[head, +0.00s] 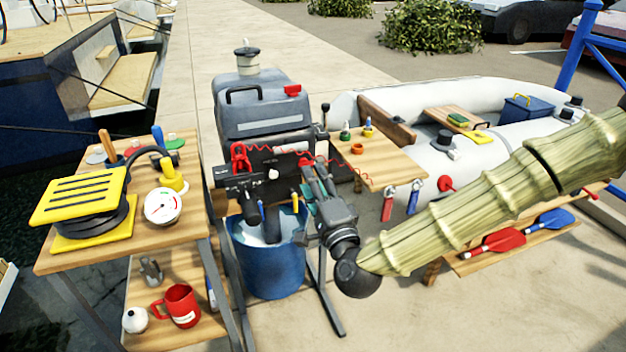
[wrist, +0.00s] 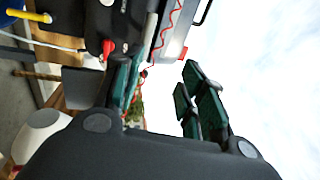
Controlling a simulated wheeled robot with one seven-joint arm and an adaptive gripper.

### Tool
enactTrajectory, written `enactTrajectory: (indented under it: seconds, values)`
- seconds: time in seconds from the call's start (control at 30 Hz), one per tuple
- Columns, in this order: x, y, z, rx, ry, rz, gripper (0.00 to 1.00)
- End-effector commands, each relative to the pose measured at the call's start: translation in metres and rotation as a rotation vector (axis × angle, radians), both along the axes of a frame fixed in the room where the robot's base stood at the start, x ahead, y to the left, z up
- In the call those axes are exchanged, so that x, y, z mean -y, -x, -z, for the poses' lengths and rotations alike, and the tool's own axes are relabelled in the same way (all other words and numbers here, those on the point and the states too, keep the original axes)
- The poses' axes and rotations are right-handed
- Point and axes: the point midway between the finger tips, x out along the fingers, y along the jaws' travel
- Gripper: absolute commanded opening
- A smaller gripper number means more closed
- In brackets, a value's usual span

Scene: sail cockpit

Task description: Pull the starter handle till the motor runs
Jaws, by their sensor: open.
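The outboard motor (head: 262,118) has a grey cowl and a black front panel. It hangs over a blue barrel (head: 268,268). My gripper (head: 316,172) is open at the right end of the front panel, with nothing visible between its fingers. In the wrist view the open gripper (wrist: 160,80) has the motor's dark front and grey cowl (wrist: 170,30) beyond its left finger, and pale sky behind the right. I cannot make out the starter handle for certain; my gripper and arm hide part of the panel's right side.
A red coiled cord (head: 285,150) runs across the motor front. A wooden table (head: 385,165) stands close to the right, before the grey inflatable boat (head: 350,108). A bench (head: 75,262) with a gauge (head: 163,207) and yellow pump (head: 80,195) stands left.

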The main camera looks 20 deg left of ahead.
Motion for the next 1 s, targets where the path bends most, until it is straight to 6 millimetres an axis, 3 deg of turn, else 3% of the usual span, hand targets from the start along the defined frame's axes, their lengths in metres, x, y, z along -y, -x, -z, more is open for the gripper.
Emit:
enactTrajectory:
  seconds: [0.5, 0.7, 1.0]
  values:
    - [0.051, 0.07, 0.017, -0.003, -0.001, -0.001, 0.41]
    - [0.061, 0.083, 0.021, -0.002, -0.001, 0.001, 0.41]
    - [0.064, 0.086, 0.021, -0.001, -0.001, 0.0, 0.41]
